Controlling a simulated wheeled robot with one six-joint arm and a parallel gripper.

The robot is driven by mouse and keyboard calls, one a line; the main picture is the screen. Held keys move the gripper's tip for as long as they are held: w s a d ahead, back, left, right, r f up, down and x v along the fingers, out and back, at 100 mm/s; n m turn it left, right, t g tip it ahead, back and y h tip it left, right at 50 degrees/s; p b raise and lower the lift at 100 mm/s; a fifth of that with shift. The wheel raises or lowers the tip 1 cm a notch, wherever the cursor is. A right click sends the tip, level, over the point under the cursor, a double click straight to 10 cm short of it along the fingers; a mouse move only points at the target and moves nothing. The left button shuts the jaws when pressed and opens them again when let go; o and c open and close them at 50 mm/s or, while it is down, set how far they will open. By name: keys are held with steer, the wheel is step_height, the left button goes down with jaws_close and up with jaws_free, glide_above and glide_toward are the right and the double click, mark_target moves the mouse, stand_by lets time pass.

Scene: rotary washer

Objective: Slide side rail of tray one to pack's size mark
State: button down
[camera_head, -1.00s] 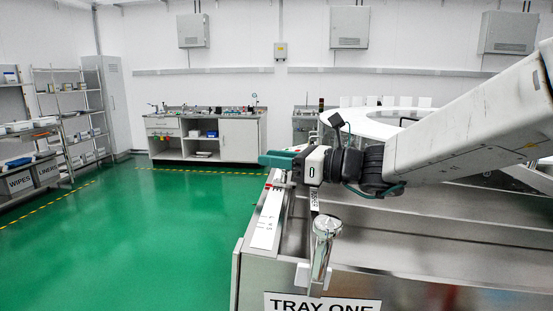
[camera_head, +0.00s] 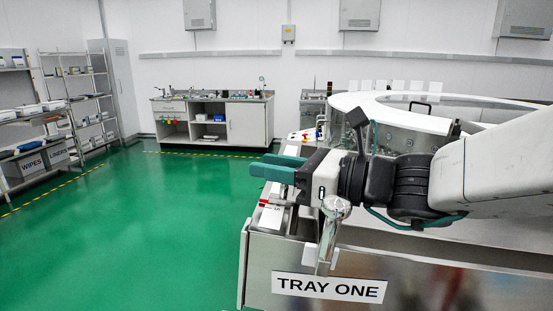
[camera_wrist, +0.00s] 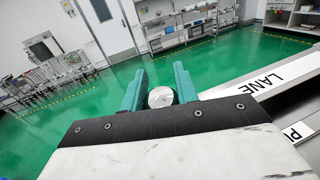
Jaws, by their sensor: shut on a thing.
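Tray one is the metal unit at the lower right, with a "TRAY ONE" label (camera_head: 328,287) on its near end. A pale marked strip (camera_head: 270,218) runs along its left edge, with a small red marker (camera_head: 265,203) just below my fingers. My gripper (camera_head: 275,168) is over this left edge, teal fingers pointing left. In the wrist view, my gripper (camera_wrist: 160,88) is shut on a round silver knob (camera_wrist: 160,97). The knob's link to the side rail is hidden. A shiny metal post (camera_head: 327,243) stands at the near end, right of the strip. I cannot make out the size mark.
A white ring-shaped machine (camera_head: 385,102) stands behind the tray. A counter (camera_head: 248,125) stands against the back wall, and shelves (camera_head: 75,100) with bins are at the left. The green floor (camera_head: 150,230) left of the tray is clear.

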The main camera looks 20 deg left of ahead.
steer(key=c, duration=1.1)
jaws_free()
steer(key=shift+o, duration=0.2)
steer(key=d, duration=0.7)
steer(key=shift+d, duration=0.4)
